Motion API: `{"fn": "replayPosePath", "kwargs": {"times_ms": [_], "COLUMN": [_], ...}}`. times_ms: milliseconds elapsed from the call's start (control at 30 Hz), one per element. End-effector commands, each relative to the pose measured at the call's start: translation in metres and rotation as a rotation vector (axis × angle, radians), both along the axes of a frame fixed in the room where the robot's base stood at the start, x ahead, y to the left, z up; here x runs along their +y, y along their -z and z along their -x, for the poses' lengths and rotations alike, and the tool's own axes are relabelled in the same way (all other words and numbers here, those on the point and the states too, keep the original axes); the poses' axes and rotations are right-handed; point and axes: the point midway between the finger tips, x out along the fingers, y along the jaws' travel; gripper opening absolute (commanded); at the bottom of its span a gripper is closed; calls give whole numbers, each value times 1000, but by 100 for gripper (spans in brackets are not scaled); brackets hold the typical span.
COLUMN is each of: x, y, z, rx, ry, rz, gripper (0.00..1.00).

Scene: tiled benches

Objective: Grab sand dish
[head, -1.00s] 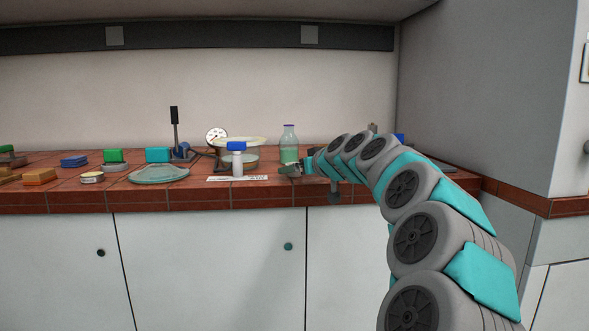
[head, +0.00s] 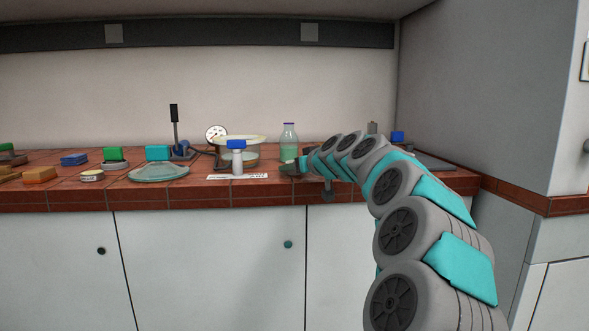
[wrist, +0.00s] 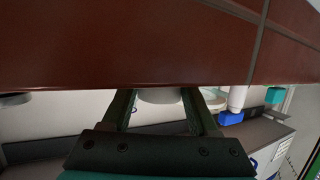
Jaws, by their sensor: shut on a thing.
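My gripper (wrist: 160,100) is shut on a small pale round dish (wrist: 159,97), which fits the sand dish. In the wrist view only a thin part of the dish's side shows between the two dark fingers. The brown tiled surface fills the top of that view and its edge hides the rest, so no sand is visible. In the head view my gripper (head: 291,168) is low over the tiled bench (head: 330,186), just in front of the green-tinted bottle (head: 289,145). The held dish cannot be made out there.
Left of my gripper stand a white bottle with a blue cap (head: 238,160) and a wide pale dish (head: 258,138) over a bowl. A flat glass plate (head: 158,174), a gauge (head: 216,134) and several coloured blocks are farther left. A grey wall (head: 470,90) closes the right.

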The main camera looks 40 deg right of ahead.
Motion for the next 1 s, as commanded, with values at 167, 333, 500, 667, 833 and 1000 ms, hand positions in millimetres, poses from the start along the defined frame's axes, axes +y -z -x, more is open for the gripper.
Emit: {"fn": "replayPosePath", "kwargs": {"times_ms": [167, 333, 500, 667, 833, 1000], "x": [0, 0, 0, -1, -1, -1], "y": [0, 0, -1, -7, -19, -33], "z": [0, 0, 0, 0, 0, 0], "rx": [1, 1, 0, -1, 0, 0], "ry": [0, 0, 0, 2, 2, 1], "rz": [0, 0, 0, 2, 2, 4], "gripper": [8, 3, 3, 3, 3, 3]}}
